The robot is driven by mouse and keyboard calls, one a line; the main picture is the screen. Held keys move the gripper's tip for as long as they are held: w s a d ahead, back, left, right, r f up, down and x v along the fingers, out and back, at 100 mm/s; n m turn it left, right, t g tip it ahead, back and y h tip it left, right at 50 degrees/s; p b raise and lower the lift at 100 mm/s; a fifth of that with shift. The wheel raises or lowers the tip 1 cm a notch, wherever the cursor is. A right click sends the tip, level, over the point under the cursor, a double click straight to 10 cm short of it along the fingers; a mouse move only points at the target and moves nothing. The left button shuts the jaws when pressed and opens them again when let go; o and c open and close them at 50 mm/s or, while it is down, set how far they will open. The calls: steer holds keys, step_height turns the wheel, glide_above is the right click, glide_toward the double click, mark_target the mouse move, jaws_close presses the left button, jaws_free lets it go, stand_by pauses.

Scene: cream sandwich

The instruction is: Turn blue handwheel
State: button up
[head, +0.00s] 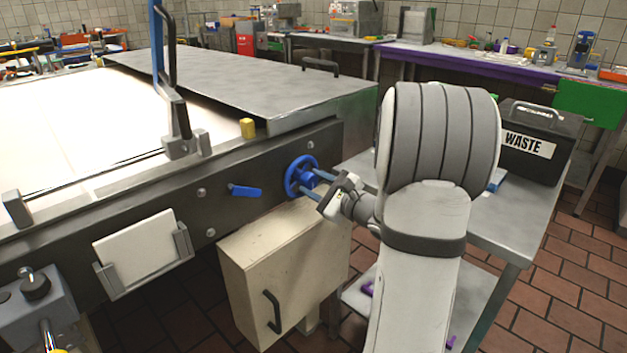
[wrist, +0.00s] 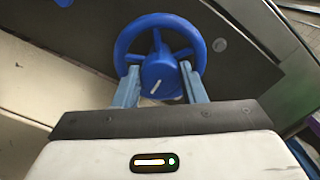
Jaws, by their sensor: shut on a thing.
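The blue handwheel (head: 300,177) is mounted on the dark front panel of the large machine, near the panel's right end. In the wrist view the handwheel (wrist: 158,22) shows its round rim, spokes and a central hub with a white mark. My gripper (head: 312,185) reaches it from the right. In the wrist view my gripper (wrist: 160,80) has its two blue fingers on either side of the hub, shut on it. The fingers overlap the lower part of the rim, and the exact contact points are partly hidden.
A blue lever (head: 245,191) sits on the panel left of the handwheel. A beige cabinet (head: 285,265) stands just below. A steel table (head: 500,225) bearing a black waste bin (head: 537,140) stands to the right. Tiled floor (head: 545,310) is free at the lower right.

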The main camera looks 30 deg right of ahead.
steer(key=m+p, duration=0.4)
steer(key=m, duration=0.2)
steer(key=shift+m+p, duration=0.3)
steer(key=shift+p, duration=0.1)
steer(key=m+p, duration=0.3)
steer(key=m, duration=0.1)
steer(key=shift+s+f, duration=0.1)
steer(key=shift+f+m+p, duration=0.15)
steer(key=shift+m+p, duration=0.85)
steer(key=o, duration=1)
steer(key=shift+p+v, duration=0.35)
steer(key=shift+v, duration=3.5)
